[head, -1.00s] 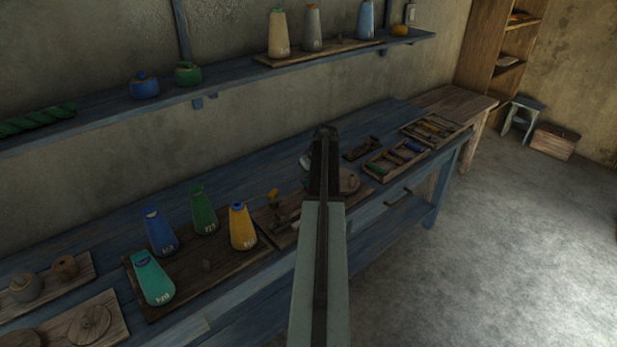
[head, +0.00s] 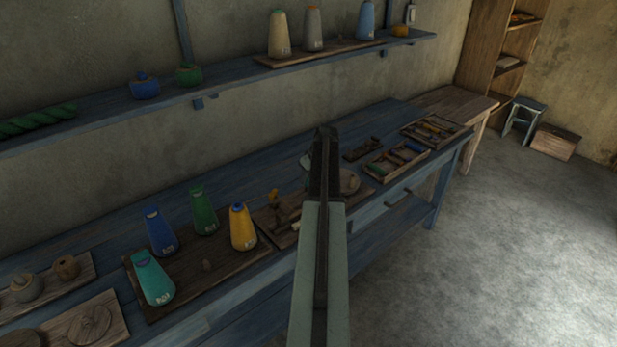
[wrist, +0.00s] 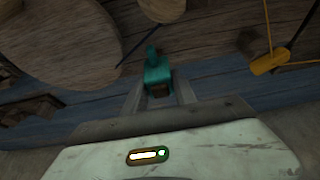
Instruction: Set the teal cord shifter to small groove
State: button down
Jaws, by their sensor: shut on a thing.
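In the wrist view, the teal cord shifter (wrist: 157,72) is a small teal block with a narrow upright tip. It sits between the two fingers of my gripper (wrist: 159,88), which is shut on it. The grooves cannot be made out, so I cannot tell which one the shifter is in. In the head view, my arm covers the gripper and the shifter, over the middle of the blue bench (head: 225,172).
A yellow piece with a thin rod (wrist: 270,62) is at the right in the wrist view. A round wooden disc (wrist: 75,40) is at the left. Tool trays (head: 397,158) lie to the right.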

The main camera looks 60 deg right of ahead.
dwell(0.3)
notch_tip(320, 180, up, 2)
jog(key=shift+d+r+p, duration=0.1)
jog(key=shift+r+p, duration=0.05)
jog(key=shift+p, duration=1.1)
jog(key=c, duration=1)
grip_release()
jog(key=p+v, duration=0.7)
jog(key=shift+r, duration=0.35)
jog(key=shift+s, duration=0.1)
